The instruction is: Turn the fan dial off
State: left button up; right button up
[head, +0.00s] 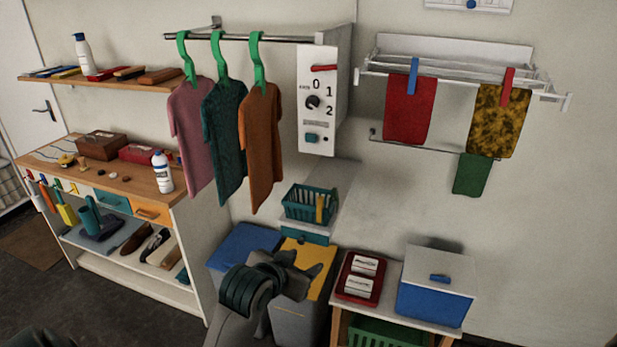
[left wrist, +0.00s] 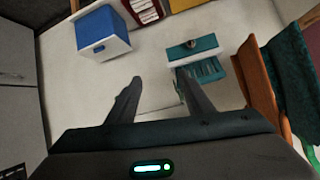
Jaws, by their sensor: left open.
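The fan dial (head: 312,102) is a small black round knob on the front of a white control panel (head: 318,135) high on the wall. The numbers 0, 1 and 2 stand above and to the right of it. The dial is too small to tell which number it points at. My left gripper (head: 305,264) is low in the head view, well below the panel and apart from it. It is open and empty; its two spread fingers (left wrist: 158,88) show in the left wrist view. The dial does not show in that view. My right gripper is not in view.
Pink, teal and orange shirts (head: 262,145) hang on a rail left of the panel. A teal basket (head: 309,205) stands on a ledge below it. A drying rack (head: 450,60) is at the right. Bins (head: 240,245) and a blue box (head: 432,300) stand low.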

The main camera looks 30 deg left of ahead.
aim_at(310, 105)
pick_arm(q)
jog(key=w+a+r+n+t+y, duration=0.1)
jog(key=w+a+r+t, duration=0.1)
jog(key=r, duration=0.7)
jog(key=w+a+r+n+t+y, duration=0.1)
jog(key=w+a+r+t, duration=0.1)
jog(key=a+r, duration=0.3)
jog(key=w+a+r+n+t+y, duration=0.1)
jog(key=w+a+r+t, duration=0.1)
jog(key=r, duration=1.1)
jog(key=shift+w+a+r, duration=0.15)
jog(key=shift+w+a, duration=0.6)
jog(key=shift+w, duration=0.2)
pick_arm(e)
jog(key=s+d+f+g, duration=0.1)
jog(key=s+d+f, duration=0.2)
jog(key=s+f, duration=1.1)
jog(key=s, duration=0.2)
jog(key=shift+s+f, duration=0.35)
pick_arm(q)
jog(key=shift+w, duration=0.15)
jog(key=p+x, duration=0.6)
jog(key=x, duration=0.9)
jog(key=shift+w+r, duration=0.1)
jog(key=shift+w, duration=0.25)
jog(key=shift+w+a+p, duration=0.15)
jog(key=shift+w+p, duration=0.3)
jog(key=shift+w, duration=0.3)
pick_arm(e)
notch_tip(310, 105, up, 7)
